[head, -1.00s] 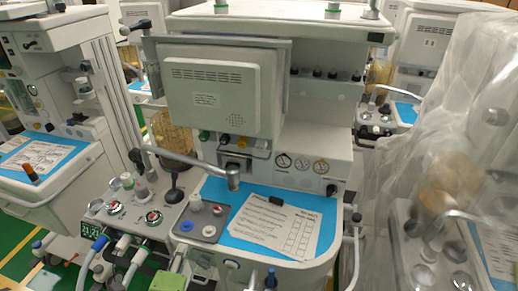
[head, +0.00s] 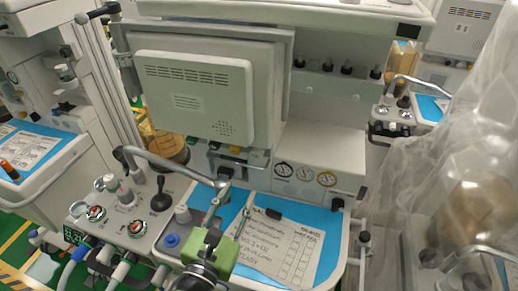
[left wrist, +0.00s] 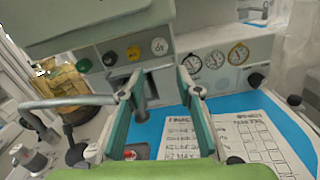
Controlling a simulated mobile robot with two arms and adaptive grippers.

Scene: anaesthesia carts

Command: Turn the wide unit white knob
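A wide cart's work surface carries a small grey unit (head: 160,249) with coloured knobs, at the lower centre of the head view. A pale white knob (head: 182,214) stands at its back, behind a blue knob (head: 172,240). My left gripper (head: 231,208), with green parts, is over the unit's right side, right of the white knob, and covers part of the unit. In the left wrist view its two fingers (left wrist: 161,92) are apart with nothing held. A red knob (left wrist: 137,152) shows low between them; I cannot clearly tell the white knob there. My right gripper is not in view.
A curved grey pipe (head: 172,163) reaches over the surface close behind the gripper. A printed sheet (head: 280,245) lies on a blue mat (head: 328,238) to the right. A monitor (head: 195,98) hangs above. A sheeted cart (head: 465,190) stands right.

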